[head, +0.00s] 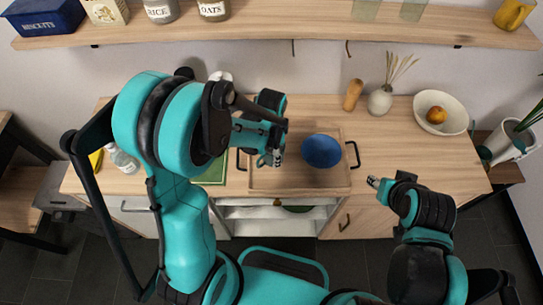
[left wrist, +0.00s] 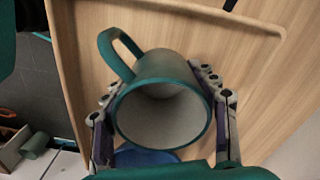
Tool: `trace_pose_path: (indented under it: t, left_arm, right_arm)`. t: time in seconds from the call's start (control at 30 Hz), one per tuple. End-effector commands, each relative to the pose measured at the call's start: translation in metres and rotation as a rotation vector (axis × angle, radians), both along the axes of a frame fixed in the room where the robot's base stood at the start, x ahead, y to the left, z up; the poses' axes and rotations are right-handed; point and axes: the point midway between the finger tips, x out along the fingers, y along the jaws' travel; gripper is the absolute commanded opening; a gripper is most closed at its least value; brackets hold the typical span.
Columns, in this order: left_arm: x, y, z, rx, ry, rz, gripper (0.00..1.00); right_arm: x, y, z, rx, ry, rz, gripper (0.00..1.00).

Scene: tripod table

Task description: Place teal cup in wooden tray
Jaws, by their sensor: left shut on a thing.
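The teal cup (left wrist: 165,95) is between the fingers of my left gripper (left wrist: 165,105), which is shut on it. Its pale inside faces the camera in the left wrist view and its handle points to the upper left. In the head view my left gripper (head: 272,158) is over the left part of the wooden tray (head: 300,188); the cup is hard to make out there. In the left wrist view the tray (left wrist: 205,10) lies behind the cup; whether they touch I cannot tell. My right gripper (head: 375,183) is empty near the counter's front edge; its opening is unclear.
A blue bowl (head: 322,151) stands in the tray, right of my left gripper. The tray has dark handles (head: 354,155). Behind are a wooden pepper mill (head: 352,95) and a vase (head: 380,101). A cream bowl with an orange fruit (head: 440,112) stands at right.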

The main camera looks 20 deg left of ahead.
Motion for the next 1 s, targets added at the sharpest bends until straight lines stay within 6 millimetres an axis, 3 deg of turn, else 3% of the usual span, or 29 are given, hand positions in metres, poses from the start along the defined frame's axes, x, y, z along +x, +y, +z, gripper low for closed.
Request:
trace_pose_path:
  t: [0.07,0.43,0.47,0.5,0.53,0.87,1.0]
  left_arm:
    - [0.000,0.000,-0.011,0.000,0.000,0.000,0.22]
    - [0.000,0.000,-0.014,0.000,0.000,0.000,0.22]
    - [0.000,0.000,-0.013,0.000,0.000,0.000,0.67]
    - [0.000,0.000,-0.012,0.000,0.000,0.000,0.77]
    - [0.000,0.000,-0.012,0.000,0.000,0.000,0.80]
    - [0.000,0.000,-0.010,0.000,0.000,0.000,0.80]
    - [0.000,0.000,0.005,0.000,0.000,0.000,0.80]
  right_arm:
    - [0.000,0.000,-0.006,0.000,0.000,0.000,0.40]
    - [0.000,0.000,-0.009,0.000,0.000,0.000,0.40]
    - [0.000,0.000,-0.008,0.000,0.000,0.000,0.40]
    - [0.000,0.000,-0.007,0.000,0.000,0.000,0.40]
    - [0.000,0.000,-0.007,0.000,0.000,0.000,0.40]
    - [0.000,0.000,-0.005,0.000,0.000,0.000,0.40]
    - [0.000,0.000,0.002,0.000,0.000,0.000,0.40]
